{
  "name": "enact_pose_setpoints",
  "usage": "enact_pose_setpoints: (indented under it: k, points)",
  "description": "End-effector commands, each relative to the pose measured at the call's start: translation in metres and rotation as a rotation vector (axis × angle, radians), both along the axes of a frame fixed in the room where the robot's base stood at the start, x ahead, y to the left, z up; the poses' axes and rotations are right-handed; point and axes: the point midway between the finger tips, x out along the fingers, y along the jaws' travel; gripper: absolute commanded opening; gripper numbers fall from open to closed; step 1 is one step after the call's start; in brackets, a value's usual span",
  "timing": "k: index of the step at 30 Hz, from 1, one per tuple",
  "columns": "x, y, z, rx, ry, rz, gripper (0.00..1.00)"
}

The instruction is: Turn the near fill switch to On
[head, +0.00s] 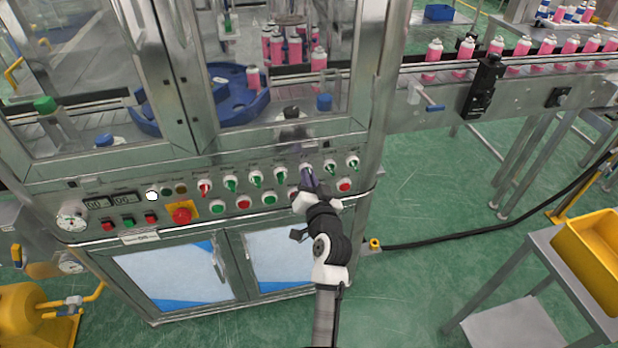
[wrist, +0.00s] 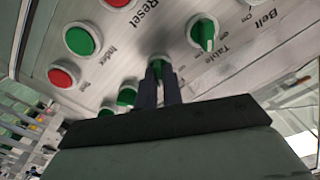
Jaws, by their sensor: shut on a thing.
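My gripper (head: 306,180) reaches the control panel (head: 140,206) on the front of the machine, at the upper row of rotary switches. In the wrist view its two dark fingers (wrist: 160,82) are shut on a green switch knob (wrist: 158,62), which shows only in part between and behind them. Its label and pointing direction are hidden, so I cannot read whether it is the near fill switch or how it is set. Beside it, a green switch (wrist: 206,33) stands near the label "Table".
Other green switches (head: 330,167) flank my gripper closely. A red button (head: 344,185) and a green button (head: 269,199) sit below the row. A red emergency stop (head: 182,215) is further left. Glass doors (head: 270,60) rise above the panel.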

Motion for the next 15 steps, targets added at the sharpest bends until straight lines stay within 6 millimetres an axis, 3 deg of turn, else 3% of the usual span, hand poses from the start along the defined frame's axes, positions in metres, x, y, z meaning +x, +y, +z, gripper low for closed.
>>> enact_pose_setpoints:
  k: [10,11,15]
  points:
    - [0.0005,0.0001,0.0025,0.006,-0.004,0.0,0.0]
    - [0.0005,0.0001,0.0025,0.006,-0.004,0.0,0.1]
    - [0.0004,0.0002,0.0019,0.005,-0.003,0.0,0.28]
